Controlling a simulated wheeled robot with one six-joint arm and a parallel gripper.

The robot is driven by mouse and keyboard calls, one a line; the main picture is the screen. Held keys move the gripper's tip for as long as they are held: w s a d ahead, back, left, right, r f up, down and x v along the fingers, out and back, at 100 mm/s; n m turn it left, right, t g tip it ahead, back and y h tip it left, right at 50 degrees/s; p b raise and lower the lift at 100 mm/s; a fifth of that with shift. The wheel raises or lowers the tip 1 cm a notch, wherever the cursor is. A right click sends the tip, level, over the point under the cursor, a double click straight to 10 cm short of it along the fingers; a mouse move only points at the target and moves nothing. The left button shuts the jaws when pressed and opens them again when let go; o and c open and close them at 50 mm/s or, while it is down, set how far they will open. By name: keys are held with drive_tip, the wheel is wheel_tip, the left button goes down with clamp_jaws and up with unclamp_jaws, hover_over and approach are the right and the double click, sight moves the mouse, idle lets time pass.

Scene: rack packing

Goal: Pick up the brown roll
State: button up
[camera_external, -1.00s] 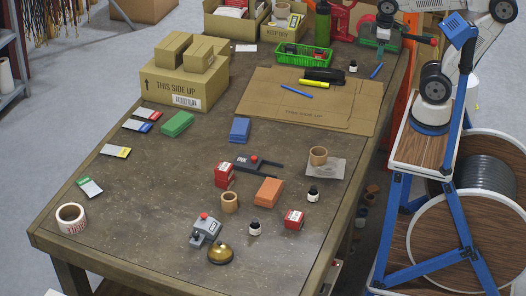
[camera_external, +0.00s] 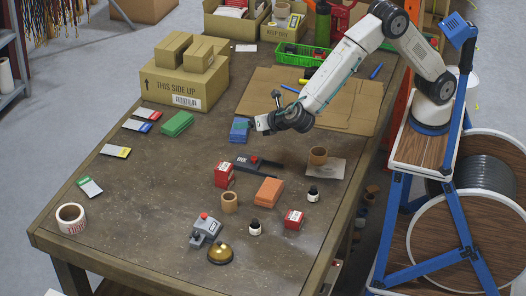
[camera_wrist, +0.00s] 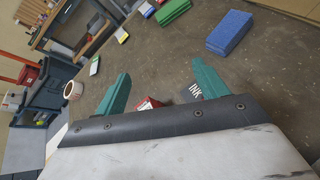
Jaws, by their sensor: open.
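Two brown rolls stand on the table in the external view. One brown roll (camera_external: 229,202) is near the middle front, between a red box and an orange block. The other brown roll (camera_external: 318,157) stands on a pale sheet (camera_external: 323,169) to the right. My gripper (camera_external: 266,121) is above the table near the blue block, behind and apart from both rolls. In the wrist view, its teal fingers (camera_wrist: 160,75) are spread apart with nothing held between them. Neither brown roll shows in the wrist view.
A blue block (camera_wrist: 230,33) lies near my gripper.

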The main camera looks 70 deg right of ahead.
sight(231, 197)
drive_tip(key=s+a+f+n+y, duration=0.1)
drive_tip(key=s+a+f+n, duration=0.1)
drive_tip(key=a, duration=0.4)
drive_tip(key=s+a+f+n+y, duration=0.2)
drive_tip(key=s+a+f+n, duration=0.1)
drive_tip(key=a+f, duration=0.3)
drive_tip(key=s+a+f+n+t+y, duration=0.1)
drive_tip(key=s+a+f+n+y, duration=0.1)
drive_tip(key=a, duration=0.4)
drive_tip(key=shift+s+a+f+n, duration=0.1)
drive_tip(key=shift+a+f+n, duration=0.1)
drive_tip(key=shift+f+n, duration=0.35)
drive_tip(key=shift+s+a+f+n, duration=0.1)
drive_tip(key=shift+a+f+n, duration=0.15)
drive_tip(key=shift+f, duration=0.5)
drive_tip(key=shift+w+a+f, duration=0.1)
drive_tip(key=shift+w+f, duration=0.05)
drive_tip(key=shift+f, duration=0.1)
drive_tip(key=x, duration=0.7)
drive_tip(key=shift+w+d+r, duration=0.2)
drive_tip(key=shift+d+r, duration=0.05)
drive_tip(key=c, duration=1.1)
